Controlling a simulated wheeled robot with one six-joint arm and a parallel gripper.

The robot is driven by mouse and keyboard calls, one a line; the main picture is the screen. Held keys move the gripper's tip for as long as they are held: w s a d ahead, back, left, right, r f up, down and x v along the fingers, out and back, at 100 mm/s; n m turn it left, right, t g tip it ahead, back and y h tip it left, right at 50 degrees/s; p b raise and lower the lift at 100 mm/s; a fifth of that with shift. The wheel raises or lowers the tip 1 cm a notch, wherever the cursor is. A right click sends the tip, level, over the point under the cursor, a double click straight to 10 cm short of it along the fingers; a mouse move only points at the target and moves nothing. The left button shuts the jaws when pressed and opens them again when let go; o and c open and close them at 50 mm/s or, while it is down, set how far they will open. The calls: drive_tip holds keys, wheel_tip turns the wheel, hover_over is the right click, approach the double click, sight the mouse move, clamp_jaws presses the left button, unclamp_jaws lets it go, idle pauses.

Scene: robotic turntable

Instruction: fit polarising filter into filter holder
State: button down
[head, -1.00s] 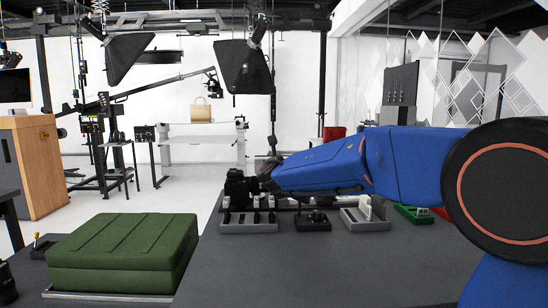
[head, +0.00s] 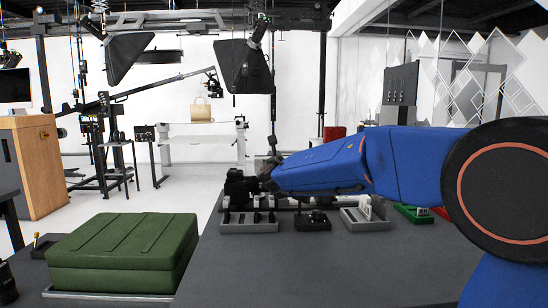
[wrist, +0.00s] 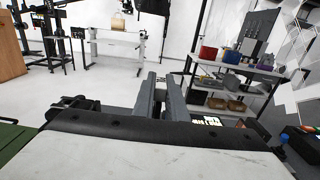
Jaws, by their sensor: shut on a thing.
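My gripper (head: 238,190) is dark and hangs at the end of my blue arm, over the far part of the grey worktop. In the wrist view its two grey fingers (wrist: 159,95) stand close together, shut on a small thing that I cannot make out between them. A grey slotted rack (head: 249,226) sits just below my gripper in the head view. I cannot tell the polarising filter apart in either view. I cannot tell for sure which piece on the worktop is the filter holder.
A small dark fixture (head: 313,221) and a light grey tray with white upright pieces (head: 366,224) stand right of the rack. A green tray (head: 414,214) is farther right. A green case (head: 122,252) lies at left. The worktop's near middle (head: 290,268) is clear.

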drive_tip(key=shift+f, duration=2.55)
drive_tip(key=shift+r, duration=0.1)
drive_tip(key=shift+r, duration=2.15)
drive_tip(key=shift+f, duration=2.25)
idle(0.7)
drive_tip(key=c, duration=1.7)
unclamp_jaws()
